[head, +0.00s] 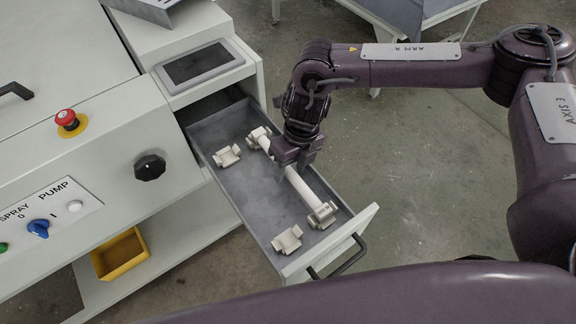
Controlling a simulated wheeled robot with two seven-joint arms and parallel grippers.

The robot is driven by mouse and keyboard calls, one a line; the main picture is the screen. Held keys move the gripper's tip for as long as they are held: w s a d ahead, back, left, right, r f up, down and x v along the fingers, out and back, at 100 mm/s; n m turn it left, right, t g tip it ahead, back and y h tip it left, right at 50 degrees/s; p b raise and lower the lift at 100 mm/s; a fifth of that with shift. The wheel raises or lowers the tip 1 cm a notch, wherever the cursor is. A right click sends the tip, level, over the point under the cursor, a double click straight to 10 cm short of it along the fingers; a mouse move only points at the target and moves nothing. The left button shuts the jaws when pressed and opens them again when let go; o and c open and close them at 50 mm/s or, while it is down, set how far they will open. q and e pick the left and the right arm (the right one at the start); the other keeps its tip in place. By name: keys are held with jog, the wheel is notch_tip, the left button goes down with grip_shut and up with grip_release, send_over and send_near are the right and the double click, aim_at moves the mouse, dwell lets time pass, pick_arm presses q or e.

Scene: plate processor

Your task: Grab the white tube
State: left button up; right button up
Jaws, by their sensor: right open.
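The white tube (303,190) lies lengthwise in the open drawer (238,199), along its right side. Its ends rest at two pale holders, one at the back (258,138) and one at the front (322,214). My right gripper (291,163) points down over the tube, a little behind its middle, and hides part of it. The fingers are open and at or just above the tube; I cannot tell whether they touch it. My left gripper is not in view.
Two empty holders (227,156) (287,240) stand on the drawer's left side. The drawer front has a black handle (340,259). The cabinet at left carries a red button (67,119), a black knob (150,167) and a yellow bin (121,254) below. Floor to the right is clear.

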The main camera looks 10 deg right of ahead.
jog(key=shift+s, duration=0.1)
jog(key=shift+c, duration=0.3)
jog(key=c, duration=1)
grip_shut()
